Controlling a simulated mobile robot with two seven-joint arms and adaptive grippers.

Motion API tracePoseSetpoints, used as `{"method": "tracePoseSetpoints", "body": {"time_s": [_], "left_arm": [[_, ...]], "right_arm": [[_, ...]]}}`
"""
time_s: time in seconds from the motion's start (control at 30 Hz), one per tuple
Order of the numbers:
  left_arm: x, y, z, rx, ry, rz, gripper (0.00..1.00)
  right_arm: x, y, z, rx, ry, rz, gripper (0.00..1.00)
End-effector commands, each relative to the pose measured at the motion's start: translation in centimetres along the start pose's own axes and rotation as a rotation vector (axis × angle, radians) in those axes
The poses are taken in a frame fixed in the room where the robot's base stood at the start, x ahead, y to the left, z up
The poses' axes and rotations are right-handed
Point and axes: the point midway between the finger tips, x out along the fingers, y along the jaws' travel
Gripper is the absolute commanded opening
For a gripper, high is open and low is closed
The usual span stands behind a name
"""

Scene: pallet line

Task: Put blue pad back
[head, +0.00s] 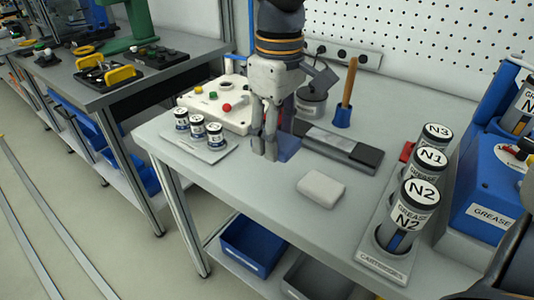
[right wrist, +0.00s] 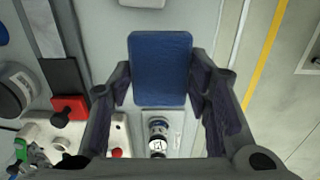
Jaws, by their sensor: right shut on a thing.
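My right gripper (head: 264,152) is upright over the workbench, with its fingers pointing down. In the right wrist view, its two fingers are shut on the sides of a blue pad (right wrist: 160,66), a flat rounded rectangle. In the head view the blue pad (head: 289,147) shows partly behind the fingers; I cannot tell whether it touches the bench. A long flat holder (head: 335,142) with a grey middle and dark end lies just right of the gripper. In the right wrist view, black and red blocks (right wrist: 70,108) lie left of the gripper. My left gripper is not in view.
A pale block (head: 320,189) lies in front. Small jars on a plate (head: 205,148) stand left, beside a white button box (head: 212,104). A wooden-handled tool (head: 347,85) stands behind. Grease cartridges (head: 407,215) stand right, near a blue machine (head: 490,185).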

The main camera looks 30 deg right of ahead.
Motion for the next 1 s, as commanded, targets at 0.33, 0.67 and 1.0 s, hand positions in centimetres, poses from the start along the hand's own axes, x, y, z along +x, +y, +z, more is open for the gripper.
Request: {"method": "tracePoseSetpoints", "body": {"time_s": [0.33,0.67,1.0], "left_arm": [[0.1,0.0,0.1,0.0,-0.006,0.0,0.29],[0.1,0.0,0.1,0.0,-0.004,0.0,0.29],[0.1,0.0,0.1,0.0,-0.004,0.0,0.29]], "right_arm": [[5.7,1.3,-3.0,-0.002,-0.01,-0.005,0.19],[7.2,1.2,-3.0,-0.001,-0.005,-0.004,0.19],[7.5,1.2,-3.0,-0.001,-0.006,-0.004,0.65]]}}
